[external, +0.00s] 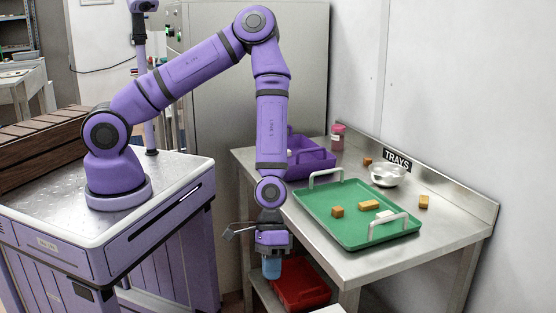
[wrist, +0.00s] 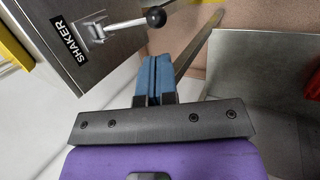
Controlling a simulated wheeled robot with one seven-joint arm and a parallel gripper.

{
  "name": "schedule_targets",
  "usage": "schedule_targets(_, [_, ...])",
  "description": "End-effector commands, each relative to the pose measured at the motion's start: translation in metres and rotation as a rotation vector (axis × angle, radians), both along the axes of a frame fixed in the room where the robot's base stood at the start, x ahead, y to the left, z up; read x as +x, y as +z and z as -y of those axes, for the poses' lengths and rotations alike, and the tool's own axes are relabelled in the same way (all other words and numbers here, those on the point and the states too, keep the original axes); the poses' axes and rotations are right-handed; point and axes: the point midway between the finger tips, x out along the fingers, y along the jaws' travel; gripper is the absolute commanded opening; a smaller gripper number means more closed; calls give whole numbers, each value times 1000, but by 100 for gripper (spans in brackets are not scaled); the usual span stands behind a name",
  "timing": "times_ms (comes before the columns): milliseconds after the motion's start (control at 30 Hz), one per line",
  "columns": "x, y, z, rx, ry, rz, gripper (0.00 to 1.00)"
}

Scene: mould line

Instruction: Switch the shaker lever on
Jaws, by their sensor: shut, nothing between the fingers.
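The shaker lever (wrist: 125,24) shows in the wrist view at the top left. It is a metal rod with a black ball knob (wrist: 156,17), set on a grey metal box with a SHAKER label (wrist: 78,40). The rod points right in the picture, with the knob past the box's edge. My gripper (wrist: 153,76) has its blue fingers shut together with nothing between them, apart from the lever and below the knob in the picture. In the external view my gripper (external: 271,267) points down in front of the metal table. I cannot make out the lever there.
The metal table (external: 459,215) holds a green tray (external: 345,200) with white handles, a purple bin (external: 318,160), a bowl (external: 388,173), a pink jar (external: 338,137) and small brown blocks. A red bin (external: 300,284) sits below, close to my gripper. A TRAYS sign (external: 397,160) is behind.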

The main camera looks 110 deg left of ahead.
Motion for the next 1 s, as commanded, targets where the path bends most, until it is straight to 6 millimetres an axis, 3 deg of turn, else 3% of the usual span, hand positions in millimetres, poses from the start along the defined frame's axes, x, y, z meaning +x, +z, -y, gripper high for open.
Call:
schedule_targets(200, [-16, 28, -30, 2, 3, 3, 0])
schedule_targets(400, [-27, 45, -46, 1, 3, 0, 0])
schedule_targets(1000, [-31, 52, -53, 0, -1, 0, 0])
